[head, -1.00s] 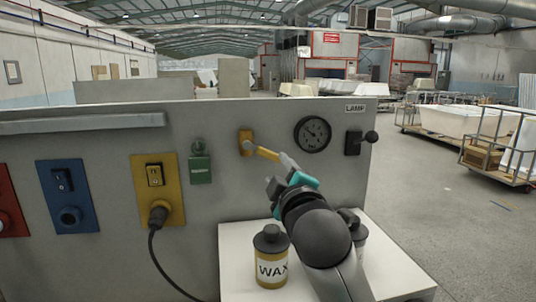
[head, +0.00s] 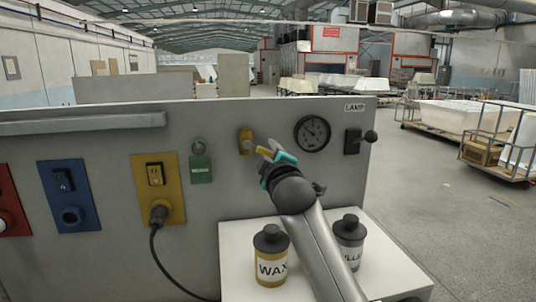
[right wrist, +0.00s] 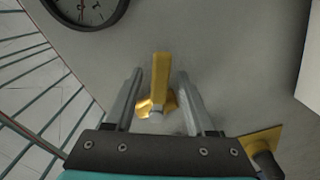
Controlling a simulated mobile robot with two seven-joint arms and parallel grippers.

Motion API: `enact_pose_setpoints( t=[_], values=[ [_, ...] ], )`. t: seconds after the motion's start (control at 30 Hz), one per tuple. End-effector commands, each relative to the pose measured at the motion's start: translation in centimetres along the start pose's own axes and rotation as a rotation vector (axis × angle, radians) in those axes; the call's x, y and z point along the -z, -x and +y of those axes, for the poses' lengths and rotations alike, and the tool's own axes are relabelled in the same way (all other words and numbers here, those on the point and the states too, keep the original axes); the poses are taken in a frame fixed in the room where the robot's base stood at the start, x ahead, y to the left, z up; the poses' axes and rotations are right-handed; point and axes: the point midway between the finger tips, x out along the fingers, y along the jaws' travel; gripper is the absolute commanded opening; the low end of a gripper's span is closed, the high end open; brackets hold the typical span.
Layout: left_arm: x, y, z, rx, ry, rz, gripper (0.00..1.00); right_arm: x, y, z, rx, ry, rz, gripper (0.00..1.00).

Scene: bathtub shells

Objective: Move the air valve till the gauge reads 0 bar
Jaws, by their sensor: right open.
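The air valve is a yellow lever (head: 262,150) on a yellow mount (head: 246,135) on the grey panel, slanting down to the right. The round black gauge (head: 312,133) is right of it; its needle points up and left, and its numbers are too small to read. My right gripper (head: 272,152) is at the lever's outer end. In the right wrist view the lever (right wrist: 161,80) stands between the open fingers of my right gripper (right wrist: 160,74), with a gap on each side. The gauge (right wrist: 85,5) is cut off there. My left gripper is out of view.
A black LAMP switch (head: 356,141) is right of the gauge. A WAX bottle (head: 270,258) and another bottle (head: 349,240) stand on a white shelf (head: 390,272) below.

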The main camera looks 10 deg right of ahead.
Motion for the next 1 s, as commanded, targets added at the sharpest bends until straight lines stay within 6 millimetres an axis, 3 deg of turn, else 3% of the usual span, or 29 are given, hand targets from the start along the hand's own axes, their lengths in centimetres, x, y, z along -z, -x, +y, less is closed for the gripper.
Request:
enact_pose_setpoints(
  t=[0.3,0.8,1.0],
  values=[
    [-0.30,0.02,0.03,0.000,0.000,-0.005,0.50,0.01,-0.14,0.00,0.000,0.000,0.000,0.55],
    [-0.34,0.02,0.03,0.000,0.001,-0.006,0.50,0.02,-0.12,-0.01,0.000,0.000,0.000,0.00],
    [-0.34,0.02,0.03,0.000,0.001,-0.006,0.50,0.02,-0.12,-0.01,0.000,0.000,0.000,0.00]
  ],
)
